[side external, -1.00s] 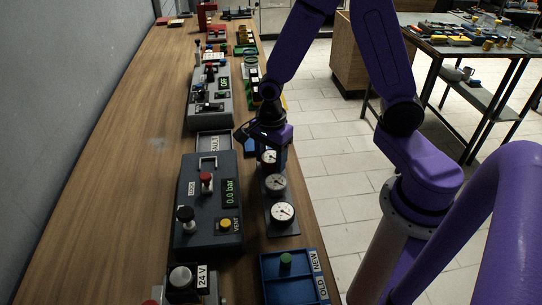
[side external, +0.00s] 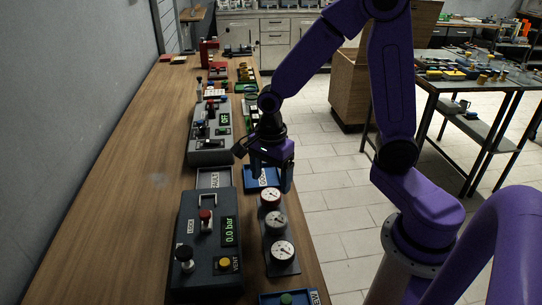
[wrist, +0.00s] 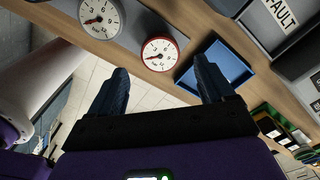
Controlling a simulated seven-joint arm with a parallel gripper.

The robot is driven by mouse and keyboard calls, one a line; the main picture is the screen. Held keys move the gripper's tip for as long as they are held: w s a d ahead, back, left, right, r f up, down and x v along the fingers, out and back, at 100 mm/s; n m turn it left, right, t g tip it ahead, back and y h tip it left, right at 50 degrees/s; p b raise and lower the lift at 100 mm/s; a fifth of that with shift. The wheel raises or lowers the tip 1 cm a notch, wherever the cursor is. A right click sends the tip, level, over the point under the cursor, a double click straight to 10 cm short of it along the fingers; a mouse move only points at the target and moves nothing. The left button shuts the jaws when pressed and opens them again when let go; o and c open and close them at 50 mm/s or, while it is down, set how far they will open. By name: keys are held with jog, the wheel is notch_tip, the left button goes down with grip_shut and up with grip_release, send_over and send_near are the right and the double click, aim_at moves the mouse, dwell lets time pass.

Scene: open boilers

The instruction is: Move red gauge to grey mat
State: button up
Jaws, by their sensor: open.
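The red-rimmed gauge (side external: 271,195) is the farthest of three round white-faced gauges in a row on the bench in the side view. It also shows in the wrist view (wrist: 160,54), near the top centre. My gripper (side external: 270,181) is open and empty, pointing down just beyond and above the red gauge. In the wrist view my fingers (wrist: 161,68) are spread wide, with the red gauge showing in the gap beyond them. A dark grey plate (side external: 285,268) lies under the gauge row. I cannot tell a separate grey mat in these views.
Two plain-rimmed gauges (side external: 276,222) (side external: 283,251) stand nearer the camera. A blue tray (wrist: 228,62) lies beside the red gauge, and a grey FAULT tray (side external: 214,179) is left of it. A dark control box (side external: 208,240) stands left of the gauges. The bench's left strip is clear.

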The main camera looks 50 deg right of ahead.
aim_at(271, 194)
notch_tip(271, 194, up, 6)
jog(key=s+a+n, duration=0.1)
jog(key=s+n, duration=1.8)
jog(key=n, duration=1.1)
jog(key=shift+r+n, duration=0.3)
jog(key=shift+r, duration=0.15)
